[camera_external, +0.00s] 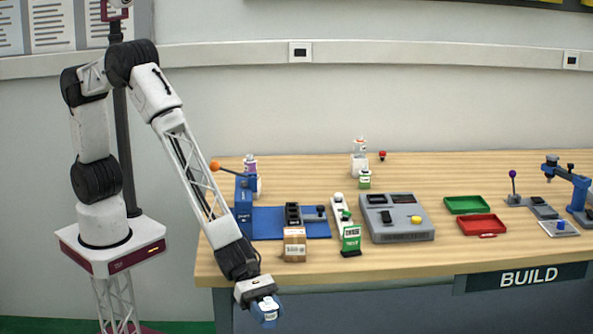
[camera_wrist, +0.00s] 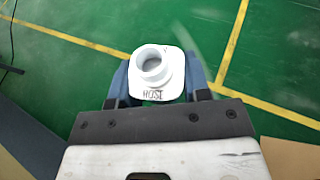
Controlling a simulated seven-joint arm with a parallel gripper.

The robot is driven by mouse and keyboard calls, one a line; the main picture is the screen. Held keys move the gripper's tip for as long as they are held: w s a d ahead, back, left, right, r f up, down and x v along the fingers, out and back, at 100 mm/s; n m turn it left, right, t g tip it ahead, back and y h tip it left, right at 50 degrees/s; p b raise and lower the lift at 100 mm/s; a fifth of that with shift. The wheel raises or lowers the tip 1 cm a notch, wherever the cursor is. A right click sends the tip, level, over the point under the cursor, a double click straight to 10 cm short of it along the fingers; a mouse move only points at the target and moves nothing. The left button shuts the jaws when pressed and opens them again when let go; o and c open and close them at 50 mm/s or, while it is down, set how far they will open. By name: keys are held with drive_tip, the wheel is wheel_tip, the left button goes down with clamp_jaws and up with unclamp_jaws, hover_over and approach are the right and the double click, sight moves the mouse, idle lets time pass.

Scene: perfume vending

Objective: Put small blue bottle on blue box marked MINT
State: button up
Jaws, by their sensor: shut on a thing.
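My gripper (camera_external: 268,310) is low, in front of the table's near left edge and over the floor. Its blue fingers are shut on a small bottle (camera_wrist: 155,70). From above, the bottle shows a white round neck and white square top with dark lettering that I cannot read surely. Its sides are mostly hidden by the fingers (camera_wrist: 158,85), so I cannot confirm a blue body. The marking is too small to read as MINT.
Green (camera_external: 466,204) and red (camera_external: 482,225) trays lie farther right.

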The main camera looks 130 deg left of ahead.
idle(0.3)
wheel_tip(320, 180, up, 36)
drive_tip(key=shift+s, duration=0.2)
idle(0.3)
drive_tip(key=shift+s+f, duration=0.1)
drive_tip(key=shift+s, duration=0.2)
drive_tip(key=s+a+n+g+y, duration=0.2)
drive_tip(key=s+a+n+y, duration=0.25)
drive_tip(key=s, duration=0.95)
drive_tip(key=s+a+n+g+y, duration=0.1)
drive_tip(key=s+a+n+y, duration=0.3)
drive_tip(key=s, duration=0.9)
drive_tip(key=s+a+n+g+y, duration=0.2)
drive_tip(key=s+n+y, duration=0.4)
drive_tip(key=s, duration=0.8)
wheel_tip(320, 180, down, 18)
drive_tip(key=shift+w, duration=0.15)
drive_tip(key=shift+a, duration=0.1)
